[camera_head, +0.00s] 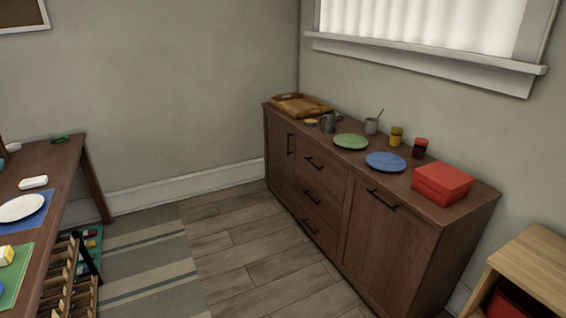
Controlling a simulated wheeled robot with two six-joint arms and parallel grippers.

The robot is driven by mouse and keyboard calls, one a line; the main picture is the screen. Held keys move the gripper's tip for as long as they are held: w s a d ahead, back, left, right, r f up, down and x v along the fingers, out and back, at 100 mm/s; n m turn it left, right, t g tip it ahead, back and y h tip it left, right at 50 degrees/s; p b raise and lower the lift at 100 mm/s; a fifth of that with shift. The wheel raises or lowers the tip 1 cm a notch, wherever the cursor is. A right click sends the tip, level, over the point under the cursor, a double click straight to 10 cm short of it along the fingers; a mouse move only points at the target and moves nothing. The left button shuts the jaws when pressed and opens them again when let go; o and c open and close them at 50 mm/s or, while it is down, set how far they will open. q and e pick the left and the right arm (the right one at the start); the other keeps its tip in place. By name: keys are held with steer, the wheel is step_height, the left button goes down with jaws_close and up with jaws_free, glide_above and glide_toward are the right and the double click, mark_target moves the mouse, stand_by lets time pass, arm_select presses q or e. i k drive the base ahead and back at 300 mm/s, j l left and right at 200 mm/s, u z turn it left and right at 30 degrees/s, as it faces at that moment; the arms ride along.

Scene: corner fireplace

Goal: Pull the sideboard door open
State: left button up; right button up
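The sideboard (330,222) is dark brown wood and stands against the right wall below the window. Its left door (280,160) has an upright dark bar handle (290,144) and looks shut. Its right door (378,240) has a dark bar handle (382,199) near its top edge and also looks shut. Between the doors is a stack of drawers (319,193) with dark handles, all shut. Neither of my grippers shows in the head view.
On the sideboard stand a wooden tray (285,107), green plate (351,141), blue plate (386,161), red box (443,180), mugs and jars. A table (62,157) stands left, a light wooden stool (535,262) right. The floor (262,262) before the sideboard is clear, with a striped rug (150,262).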

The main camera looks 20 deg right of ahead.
mark_target(279, 137)
steer(key=z, duration=0.45)
steer(key=i+j+z, duration=0.1)
steer(key=i, duration=0.45)
steer(key=i+j+z, duration=0.15)
steer(key=i, duration=0.45)
